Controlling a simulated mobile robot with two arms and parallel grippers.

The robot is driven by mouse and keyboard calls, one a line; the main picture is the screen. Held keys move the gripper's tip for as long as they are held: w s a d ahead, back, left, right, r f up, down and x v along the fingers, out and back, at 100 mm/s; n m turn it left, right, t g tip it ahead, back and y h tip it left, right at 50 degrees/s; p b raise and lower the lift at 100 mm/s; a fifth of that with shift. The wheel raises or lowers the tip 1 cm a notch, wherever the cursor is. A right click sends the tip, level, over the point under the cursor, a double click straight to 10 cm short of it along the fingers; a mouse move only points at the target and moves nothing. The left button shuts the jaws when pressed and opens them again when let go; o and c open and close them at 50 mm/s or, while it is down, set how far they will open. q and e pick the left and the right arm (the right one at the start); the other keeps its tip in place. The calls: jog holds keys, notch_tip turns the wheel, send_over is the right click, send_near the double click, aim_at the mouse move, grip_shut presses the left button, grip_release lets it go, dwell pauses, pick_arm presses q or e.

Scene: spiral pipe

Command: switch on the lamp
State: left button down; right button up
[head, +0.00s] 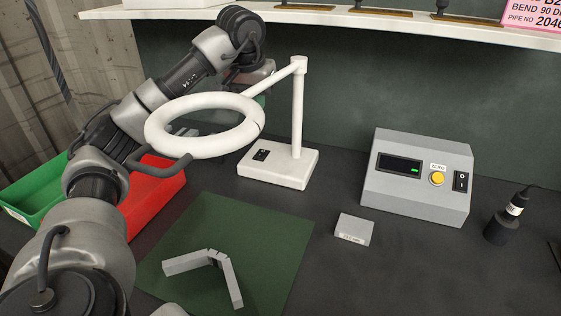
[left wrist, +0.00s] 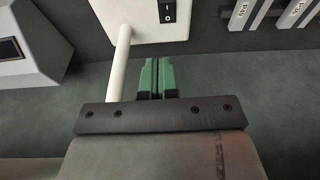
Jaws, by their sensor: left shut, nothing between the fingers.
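The white ring lamp (head: 205,124) stands at the back middle of the table on a white base (head: 290,176). A small black rocker switch (head: 261,155) is on top of the base. In the left wrist view the switch (left wrist: 168,11) is at the top edge, with the white post (left wrist: 121,62) to its left. My left gripper's green fingers (left wrist: 157,64) are shut and empty, below the base in that picture; the remaining distance is unclear. In the head view this gripper (head: 262,99) is largely hidden behind the lamp's ring and arm. My right gripper is not in view.
A grey control box (head: 418,176) with a yellow button stands right of the lamp. A small grey block (head: 354,229) and a green mat (head: 270,237) with a bent grey piece (head: 213,265) lie in front. Red (head: 158,192) and green (head: 30,194) bins stand left. A shelf (head: 400,22) runs above.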

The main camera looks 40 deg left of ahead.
aim_at(259, 155)
pick_arm(q)
jog(key=x, duration=0.4)
jog(key=s+b+x, duration=0.1)
jog(key=x, duration=0.3)
jog(key=s+b+x, duration=0.1)
jog(key=x, duration=0.3)
jog(key=shift+a+f, duration=0.25)
jog(key=shift+a, duration=0.1)
jog(key=shift+d+f, duration=0.1)
jog(key=shift+f, duration=0.35)
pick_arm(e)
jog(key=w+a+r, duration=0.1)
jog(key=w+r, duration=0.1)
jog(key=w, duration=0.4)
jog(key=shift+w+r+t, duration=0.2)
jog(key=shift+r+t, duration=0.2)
